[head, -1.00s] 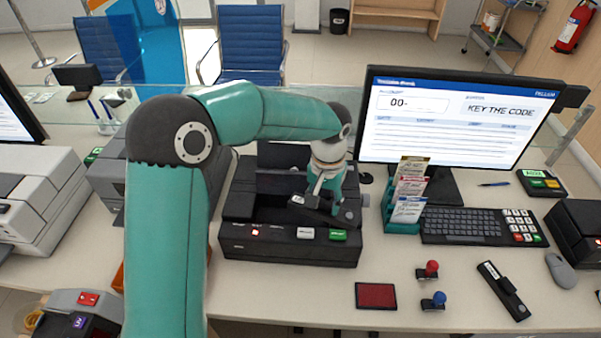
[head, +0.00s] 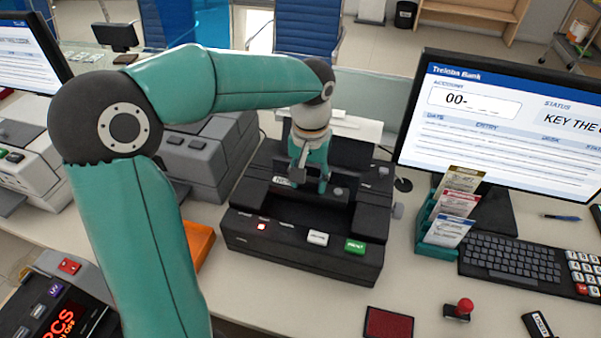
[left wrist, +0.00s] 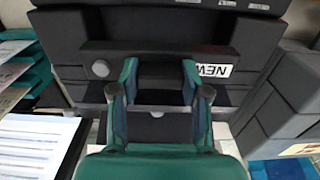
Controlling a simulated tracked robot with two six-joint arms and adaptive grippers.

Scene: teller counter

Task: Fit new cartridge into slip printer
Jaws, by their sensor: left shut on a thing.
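The slip printer (head: 298,257) stands open on the counter, with a dark bay in its middle. My left gripper (head: 308,182) is over the bay, pointing down, shut on the new cartridge. The cartridge (head: 338,191) is a dark bar with a white NEW label, partly hidden by the fingers in the head view. In the left wrist view the cartridge (left wrist: 150,62) lies across between the fingertips, its label right and a round grey knob left. It appears level, at the bay; I cannot tell whether it is seated. My right gripper is not in view.
A teal slip holder (head: 431,236) and a monitor (head: 510,125) stand right of the printer. A grey machine (head: 208,155) stands close on its left. An orange tray (head: 199,243) lies at the front left. A red pad (head: 388,323) and a red-knobbed stamp (head: 459,309) lie front right.

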